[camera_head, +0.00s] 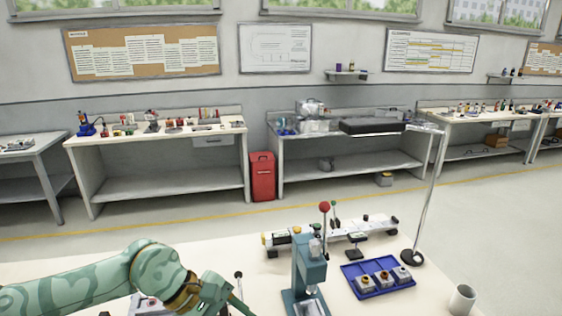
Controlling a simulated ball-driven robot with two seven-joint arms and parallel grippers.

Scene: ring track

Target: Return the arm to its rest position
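My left arm comes in from the left, green with a wavy pattern. Its gripper (232,298) is low in the picture, over the pale workbench (210,252), left of a teal press (310,268). The fingers are small and partly cut off by the bottom edge, so I cannot tell whether they are open or shut, and I see nothing clearly held. A small dark-tipped lever (239,284) shows close beside the gripper. My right arm and gripper are not in view.
A blue tray (350,276) with several small blocks lies right of the press. A white mug (463,298) and a metal pole on a black base (412,257) stand further right. A long white fixture (340,228) lies behind the press. The bench's back left is clear.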

